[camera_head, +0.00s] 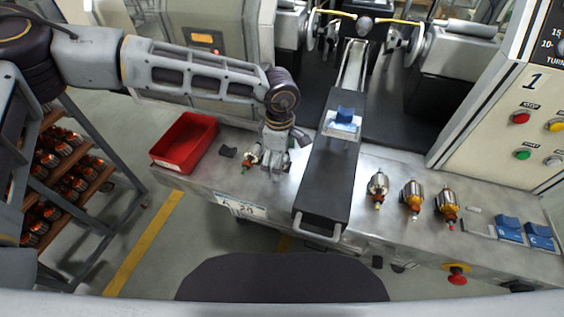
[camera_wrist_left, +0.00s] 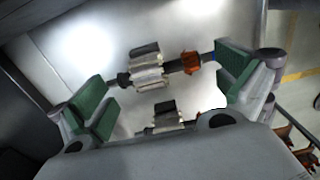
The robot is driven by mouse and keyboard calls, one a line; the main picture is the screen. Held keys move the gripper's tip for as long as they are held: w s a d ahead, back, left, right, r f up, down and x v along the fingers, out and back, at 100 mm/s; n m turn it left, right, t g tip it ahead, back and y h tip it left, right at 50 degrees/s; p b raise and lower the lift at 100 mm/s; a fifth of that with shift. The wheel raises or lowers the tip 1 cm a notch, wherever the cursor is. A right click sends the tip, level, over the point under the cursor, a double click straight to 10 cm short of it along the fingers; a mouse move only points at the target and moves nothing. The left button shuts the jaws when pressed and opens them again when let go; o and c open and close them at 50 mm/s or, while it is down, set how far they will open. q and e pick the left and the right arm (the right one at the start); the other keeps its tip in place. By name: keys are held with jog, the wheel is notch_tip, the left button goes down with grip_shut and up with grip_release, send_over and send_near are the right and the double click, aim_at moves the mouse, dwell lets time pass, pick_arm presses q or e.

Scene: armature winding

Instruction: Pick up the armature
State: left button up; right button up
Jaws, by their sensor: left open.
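My left gripper (camera_head: 272,170) is over the metal worktable, left of the dark central slide. It is open and points down. An armature (camera_head: 251,158) with a dull metal body shows at its left side, partly hidden by the gripper. In the left wrist view an armature (camera_wrist_left: 149,66) with an orange end lies lengthwise between the green pads of the open gripper (camera_wrist_left: 168,82). A second similar shape (camera_wrist_left: 166,117) shows below it; I cannot tell if it is another armature or a reflection. Copper-wound armatures (camera_head: 412,198) stand right of the slide. My right gripper is not in view.
A red bin (camera_head: 185,141) stands left of my gripper, with a small dark piece (camera_head: 228,152) between. The dark slide (camera_head: 329,172) carries a blue block (camera_head: 343,121) and is close on the right. A rack of armatures (camera_head: 60,160) stands at far left.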

pick_arm(q)
jog(key=c, duration=0.9)
jog(key=shift+s, duration=0.15)
jog(key=shift+c, duration=1)
jog(key=shift+f, duration=0.1)
jog(key=shift+r, duration=0.35)
notch_tip(320, 180, up, 10)
jog(key=b, duration=0.2)
jog(key=shift+f, duration=0.2)
